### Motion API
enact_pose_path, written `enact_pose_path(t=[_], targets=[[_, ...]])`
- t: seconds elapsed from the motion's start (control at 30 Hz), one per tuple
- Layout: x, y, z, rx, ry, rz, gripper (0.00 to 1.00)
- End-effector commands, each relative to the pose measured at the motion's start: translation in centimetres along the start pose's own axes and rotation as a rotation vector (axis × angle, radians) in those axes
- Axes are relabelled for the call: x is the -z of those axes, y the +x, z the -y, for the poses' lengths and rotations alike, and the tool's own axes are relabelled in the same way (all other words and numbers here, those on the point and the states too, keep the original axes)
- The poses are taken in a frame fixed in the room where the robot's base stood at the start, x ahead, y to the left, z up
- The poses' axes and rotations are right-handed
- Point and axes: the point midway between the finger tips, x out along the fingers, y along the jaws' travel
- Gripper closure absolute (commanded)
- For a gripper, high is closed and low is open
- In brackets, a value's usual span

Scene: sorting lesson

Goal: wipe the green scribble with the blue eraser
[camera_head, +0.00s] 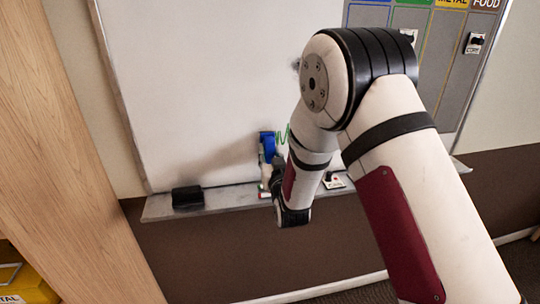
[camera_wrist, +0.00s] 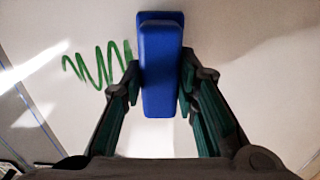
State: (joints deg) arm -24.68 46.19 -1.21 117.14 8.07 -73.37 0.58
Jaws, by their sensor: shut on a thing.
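The blue eraser (camera_wrist: 160,70) is held upright between the two fingers of my gripper (camera_wrist: 160,85) in the wrist view. The eraser (camera_head: 268,145) also shows in the head view, in front of the lower whiteboard; whether it touches the board I cannot tell. The green scribble (camera_wrist: 92,68) is a zigzag on the white board, just left of the eraser in the wrist view. Its right end meets the finger and eraser in the picture. In the head view, only a bit of the scribble (camera_head: 283,138) shows between the eraser and my arm, which hides the rest.
The whiteboard (camera_head: 200,80) has a ledge (camera_head: 225,198) along its bottom edge. A black eraser-like block (camera_head: 187,197) lies on the ledge at left. A small card (camera_head: 334,181) is on the ledge right of my wrist. A grey panel with coloured labelled columns (camera_head: 455,75) stands at right.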

Motion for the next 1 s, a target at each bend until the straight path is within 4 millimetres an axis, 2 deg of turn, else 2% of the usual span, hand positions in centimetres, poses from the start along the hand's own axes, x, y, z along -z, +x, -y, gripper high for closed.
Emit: enact_pose_path(t=[1.0], targets=[[0.0, 1.4, 0.0, 0.000, 0.000, -0.001, 0.95]])
